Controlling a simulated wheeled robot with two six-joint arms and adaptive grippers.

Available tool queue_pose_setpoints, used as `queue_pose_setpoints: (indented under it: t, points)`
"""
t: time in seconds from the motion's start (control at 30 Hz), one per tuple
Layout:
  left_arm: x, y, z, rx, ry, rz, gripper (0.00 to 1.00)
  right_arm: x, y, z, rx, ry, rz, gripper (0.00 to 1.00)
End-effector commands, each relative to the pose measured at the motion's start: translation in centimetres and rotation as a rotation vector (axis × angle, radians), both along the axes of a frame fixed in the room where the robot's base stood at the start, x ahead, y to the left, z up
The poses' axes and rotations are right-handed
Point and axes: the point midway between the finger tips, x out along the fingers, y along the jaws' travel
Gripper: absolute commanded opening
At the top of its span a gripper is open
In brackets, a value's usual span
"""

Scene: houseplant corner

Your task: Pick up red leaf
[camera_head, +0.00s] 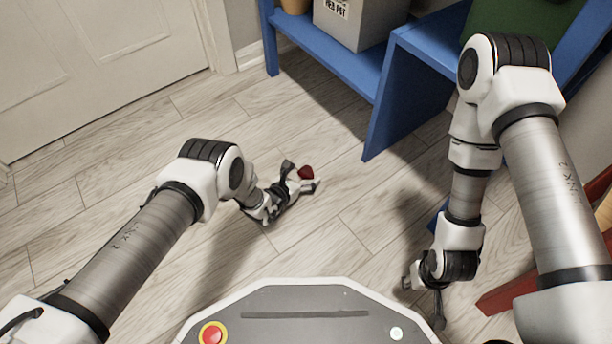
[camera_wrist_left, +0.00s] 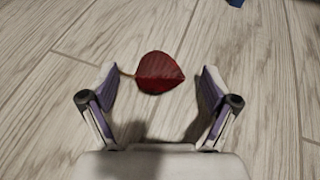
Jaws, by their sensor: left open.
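The red leaf (camera_head: 306,172) lies on the wood-plank floor in the head view. In the left wrist view the dark red leaf (camera_wrist_left: 160,73) shows whole, with a short stem pointing left. My left gripper (camera_head: 301,176) is low over the floor at the leaf. In the left wrist view its open fingers (camera_wrist_left: 158,80) stand on either side of the leaf, with a gap on each side; neither finger visibly grips it. My right gripper (camera_head: 424,296) hangs at the lower right, away from the leaf; its jaw opening is unclear.
A blue bench (camera_head: 340,62) at the back carries a grey box (camera_head: 352,22) with a printed label. A blue upright panel (camera_head: 385,110) stands right of the leaf. A red wooden piece (camera_head: 515,290) is at the lower right. The floor left of the leaf is clear up to a white door (camera_head: 90,70).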

Motion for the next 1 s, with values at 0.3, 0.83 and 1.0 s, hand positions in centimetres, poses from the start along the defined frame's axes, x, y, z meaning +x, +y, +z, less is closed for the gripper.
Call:
queue_pose_setpoints:
  t: [0.3,0.83,1.0]
  points:
    - [0.0,0.0,0.1,0.0,0.0,0.0,0.47,0.0,0.0,0.1,0.0,0.001,0.0,0.4]
    - [-0.1,0.1,1.6,0.0,0.0,0.0,0.47,-0.4,0.0,1.7,0.003,0.011,-0.004,0.4]
    - [0.0,0.1,3.9,0.0,0.0,0.0,0.47,-1.1,0.1,4.0,0.006,0.029,-0.012,0.4]
